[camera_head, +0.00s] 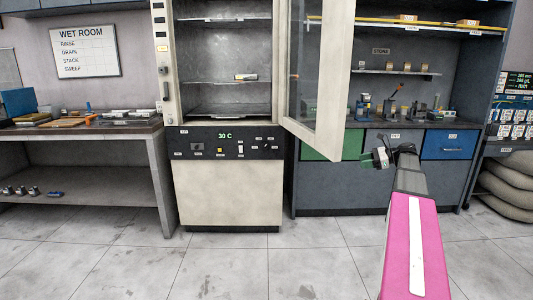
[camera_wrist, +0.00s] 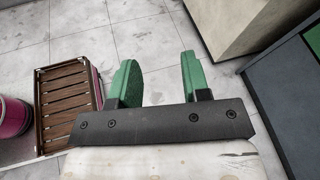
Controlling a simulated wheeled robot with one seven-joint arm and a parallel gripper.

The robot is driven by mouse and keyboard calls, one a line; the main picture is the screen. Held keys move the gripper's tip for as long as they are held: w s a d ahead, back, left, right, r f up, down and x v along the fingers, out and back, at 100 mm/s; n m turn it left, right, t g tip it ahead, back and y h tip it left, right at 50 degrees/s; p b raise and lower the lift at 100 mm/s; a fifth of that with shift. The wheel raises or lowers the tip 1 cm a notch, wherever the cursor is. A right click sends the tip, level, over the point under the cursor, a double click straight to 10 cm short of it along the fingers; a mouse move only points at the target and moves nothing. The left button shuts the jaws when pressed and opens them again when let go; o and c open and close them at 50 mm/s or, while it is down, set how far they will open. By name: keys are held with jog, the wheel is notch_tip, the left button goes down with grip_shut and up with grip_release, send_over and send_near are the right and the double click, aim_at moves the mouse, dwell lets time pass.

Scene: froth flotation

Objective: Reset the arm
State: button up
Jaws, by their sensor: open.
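My gripper (camera_head: 372,159) is at the end of my pink and dark grey arm, in front of the lower cabinets on the right in the head view. In the wrist view my gripper (camera_wrist: 158,75) shows two green fingers spread apart, with only bare floor tiles between them. It is open and holds nothing. The arm reaches forward from the bottom right of the head view, and the gripper points to the left.
A cream oven cabinet (camera_head: 226,190) stands with its glass door (camera_head: 312,75) swung open, close to my gripper. A bench (camera_head: 82,131) is at left, a bench with shelves (camera_head: 340,190) at right. A slatted wooden crate (camera_wrist: 66,95) lies at left in the wrist view. The floor (camera_head: 225,265) is clear.

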jog(key=s+a+f+n+g+h, duration=0.2)
jog(key=s+a+f+n+h, duration=0.25)
jog(key=a+f, duration=0.8)
jog(key=s+a+f+n+g+h, duration=0.1)
jog(key=s+a+f+n+h, duration=0.3)
jog(key=s+f+n, duration=0.3)
jog(key=s+a+f+n+g+h, duration=0.1)
jog(key=s+a+f+n+h, duration=0.4)
jog(key=s+f, duration=0.7)
jog(key=shift+s+a+n, duration=0.7)
jog(key=shift+a+n, duration=0.45)
jog(key=shift+n, duration=0.1)
jog(key=shift+f, duration=0.1)
